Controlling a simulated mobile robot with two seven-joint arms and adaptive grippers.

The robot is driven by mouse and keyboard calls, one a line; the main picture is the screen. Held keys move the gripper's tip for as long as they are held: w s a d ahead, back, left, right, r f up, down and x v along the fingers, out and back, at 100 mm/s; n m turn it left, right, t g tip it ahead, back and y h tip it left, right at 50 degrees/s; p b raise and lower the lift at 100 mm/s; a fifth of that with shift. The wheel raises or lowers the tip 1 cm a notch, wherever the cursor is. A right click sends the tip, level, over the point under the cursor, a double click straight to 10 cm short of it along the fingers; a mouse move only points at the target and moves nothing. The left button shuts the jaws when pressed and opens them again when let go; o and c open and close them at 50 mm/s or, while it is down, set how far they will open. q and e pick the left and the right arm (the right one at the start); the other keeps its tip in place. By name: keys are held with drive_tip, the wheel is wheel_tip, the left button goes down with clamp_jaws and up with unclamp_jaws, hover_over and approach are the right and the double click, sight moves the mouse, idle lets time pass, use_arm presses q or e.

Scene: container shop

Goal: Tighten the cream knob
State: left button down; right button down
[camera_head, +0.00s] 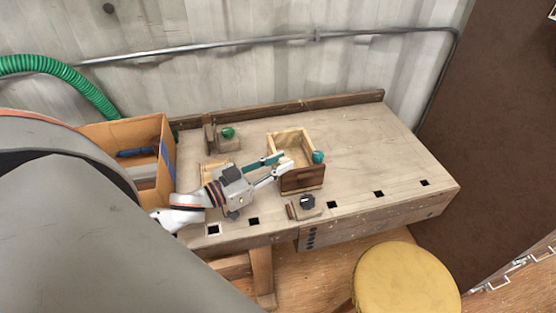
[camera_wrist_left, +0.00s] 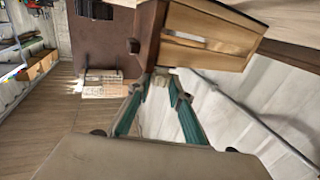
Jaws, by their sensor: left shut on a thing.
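The cream knob (camera_wrist_left: 163,82) shows small between my left gripper's fingertips in the left wrist view, beside the wooden box. My left gripper (camera_head: 283,164) reaches from the left to the left side of the open wooden box (camera_head: 302,180) on the workbench. Its two teal fingers (camera_wrist_left: 160,90) are closed in on the knob. The box has light wooden walls and a dark front panel. A teal knob (camera_head: 318,157) sits on its right side. My right gripper is out of view.
The workbench (camera_head: 375,150) is clear on the right. A green knob (camera_head: 228,132) on a block stands behind, and a black knob (camera_head: 307,202) on a block in front. An orange-brown bin (camera_head: 168,160) is at left; a yellow stool (camera_head: 405,280) stands in front.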

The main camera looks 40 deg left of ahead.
use_arm(q)
drive_tip(key=shift+r+h, duration=0.1)
drive_tip(key=shift+h, duration=0.2)
drive_tip(key=c, duration=1.8)
unclamp_jaws()
wheel_tip(320, 180, up, 10)
drive_tip(key=shift+f, duration=0.1)
